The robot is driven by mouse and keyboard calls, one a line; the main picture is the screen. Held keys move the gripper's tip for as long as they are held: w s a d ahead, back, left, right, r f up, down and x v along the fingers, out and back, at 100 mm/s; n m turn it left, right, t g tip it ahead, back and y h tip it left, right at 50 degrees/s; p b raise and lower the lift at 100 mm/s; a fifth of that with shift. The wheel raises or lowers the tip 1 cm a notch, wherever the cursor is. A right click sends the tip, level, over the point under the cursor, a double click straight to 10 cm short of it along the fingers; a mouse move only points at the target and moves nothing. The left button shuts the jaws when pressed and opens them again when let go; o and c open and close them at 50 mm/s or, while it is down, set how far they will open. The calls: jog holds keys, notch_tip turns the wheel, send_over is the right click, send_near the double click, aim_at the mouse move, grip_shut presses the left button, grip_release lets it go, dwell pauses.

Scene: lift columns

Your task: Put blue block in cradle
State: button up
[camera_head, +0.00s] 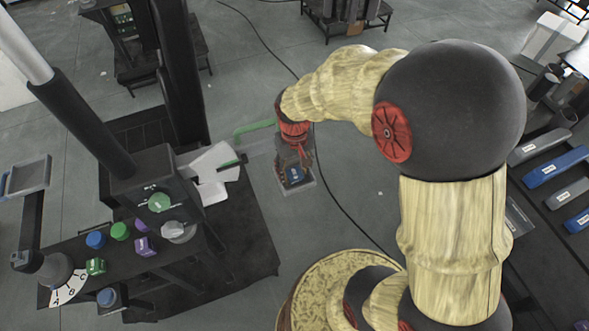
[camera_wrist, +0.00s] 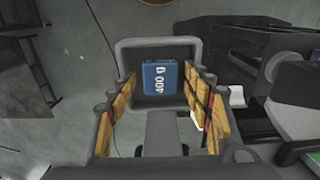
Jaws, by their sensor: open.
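A blue block marked "400" (camera_wrist: 160,78) sits inside a grey square tray, which looks like the cradle (camera_wrist: 123,52). In the head view the block (camera_head: 294,174) and the tray (camera_head: 306,184) show just below the end of my arm. My gripper (camera_wrist: 159,82) is open, its two fingers to the left and right of the block in the wrist view. I see gaps between the fingers and the block. My gripper (camera_head: 295,160) is small in the head view, and its fingertips are hard to make out there. The underside of the block is hidden.
A green bar (camera_head: 255,128) reaches towards the tray. A rack with blue and grey handles (camera_head: 555,167) stands at right. Grey floor lies between.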

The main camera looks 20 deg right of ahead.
aim_at(294, 173)
notch_tip(294, 173, up, 12)
jog(key=s+r+t, duration=0.5)
jog(key=s+r, duration=0.7)
jog(key=s, duration=0.2)
jog(key=shift+r+t, duration=0.15)
jog(key=shift+t, duration=0.15)
notch_tip(294, 173, down, 21)
jog(key=b, duration=2)
jog(key=shift+r, duration=0.2)
